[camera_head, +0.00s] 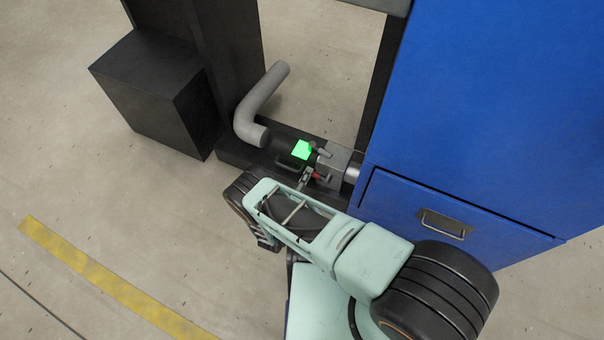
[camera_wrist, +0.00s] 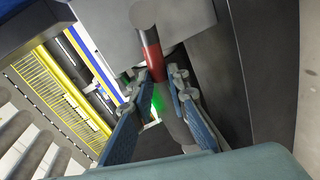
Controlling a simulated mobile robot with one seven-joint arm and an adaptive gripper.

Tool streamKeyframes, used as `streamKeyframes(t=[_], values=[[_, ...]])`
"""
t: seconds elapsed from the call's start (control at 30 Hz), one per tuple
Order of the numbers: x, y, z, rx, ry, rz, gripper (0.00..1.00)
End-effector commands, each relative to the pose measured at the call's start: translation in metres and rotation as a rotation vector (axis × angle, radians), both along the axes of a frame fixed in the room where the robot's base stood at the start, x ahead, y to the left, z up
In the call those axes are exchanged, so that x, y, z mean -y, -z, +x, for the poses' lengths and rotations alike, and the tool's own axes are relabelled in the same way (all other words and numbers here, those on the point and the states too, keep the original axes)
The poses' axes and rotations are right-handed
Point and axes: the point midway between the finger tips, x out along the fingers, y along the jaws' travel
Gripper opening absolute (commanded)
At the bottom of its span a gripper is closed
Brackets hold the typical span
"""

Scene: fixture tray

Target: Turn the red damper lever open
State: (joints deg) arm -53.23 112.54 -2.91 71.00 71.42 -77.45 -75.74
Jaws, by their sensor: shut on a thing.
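The damper lever shows in the wrist view as a bar with a red band (camera_wrist: 152,52), a round grey end at the top and a grey shaft running down between my fingers. In the head view its red part (camera_head: 318,175) is small, beside a grey metal block (camera_head: 338,160). My gripper (camera_head: 306,180) reaches the lever from the front. In the wrist view my gripper (camera_wrist: 164,88) has one blue-padded finger on each side of the lever and is shut on it. The fingers partly hide the shaft.
A glowing green square (camera_head: 300,149) lies just behind the lever. A bent grey pipe (camera_head: 258,105) rises to the left, near a black box (camera_head: 155,88). A blue cabinet (camera_head: 490,110) with a handled drawer (camera_head: 446,223) stands close on the right. Floor at left is open.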

Motion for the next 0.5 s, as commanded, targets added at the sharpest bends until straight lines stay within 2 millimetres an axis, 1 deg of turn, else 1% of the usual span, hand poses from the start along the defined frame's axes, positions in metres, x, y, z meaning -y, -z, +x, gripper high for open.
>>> streamKeyframes(t=[0.2, 0.5], values=[[0.002, 0.008, 0.001, -0.035, 0.0, -0.103, 0.0], [0.004, 0.012, 0.001, -0.059, 0.0, -0.169, 0.0]])
